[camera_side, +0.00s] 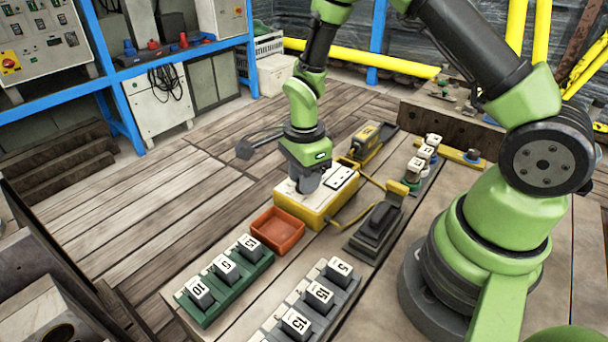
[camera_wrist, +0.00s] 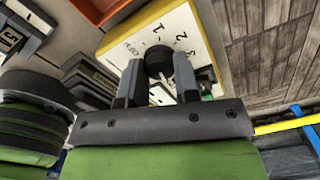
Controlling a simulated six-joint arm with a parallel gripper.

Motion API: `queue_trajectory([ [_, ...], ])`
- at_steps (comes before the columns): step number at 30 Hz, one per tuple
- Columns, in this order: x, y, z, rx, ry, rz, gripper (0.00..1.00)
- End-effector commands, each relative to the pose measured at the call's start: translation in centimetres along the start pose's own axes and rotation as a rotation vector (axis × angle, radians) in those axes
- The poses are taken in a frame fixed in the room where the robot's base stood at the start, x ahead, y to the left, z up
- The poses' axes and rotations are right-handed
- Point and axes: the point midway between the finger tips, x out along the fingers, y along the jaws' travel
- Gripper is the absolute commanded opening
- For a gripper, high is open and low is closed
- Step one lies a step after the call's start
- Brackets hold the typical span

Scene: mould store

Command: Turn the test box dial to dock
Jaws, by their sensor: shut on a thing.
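The yellow test box (camera_side: 306,212) with a pale top stands on the wooden bench, below my gripper (camera_side: 309,186) in the side view. In the wrist view the test box (camera_wrist: 186,22) shows a white face with printed marks around a round black dial (camera_wrist: 158,62). The marks include 1, 2 and 3; another word is too small to read surely. My gripper (camera_wrist: 158,75) has one finger on each side of the dial and is shut on it. A pale pointer line shows by the dial, partly hidden by the fingers. I cannot tell which mark it points to.
An orange tray (camera_side: 277,231) sits just left of the box. A green rack (camera_side: 227,290) and a grey rack (camera_side: 304,318) hold numbered blocks.

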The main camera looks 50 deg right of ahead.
Motion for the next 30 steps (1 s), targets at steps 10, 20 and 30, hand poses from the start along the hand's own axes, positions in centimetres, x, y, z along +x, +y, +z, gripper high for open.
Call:
queue_trajectory([
  [10,0.0,0.0,0.0,0.001,0.0,0.0,0.55],
  [20,-3.2,-0.1,0.0,-0.001,-0.002,-0.007,0.55],
  [30,-9.1,-0.1,0.0,0.001,-0.002,-0.004,0.55],
])
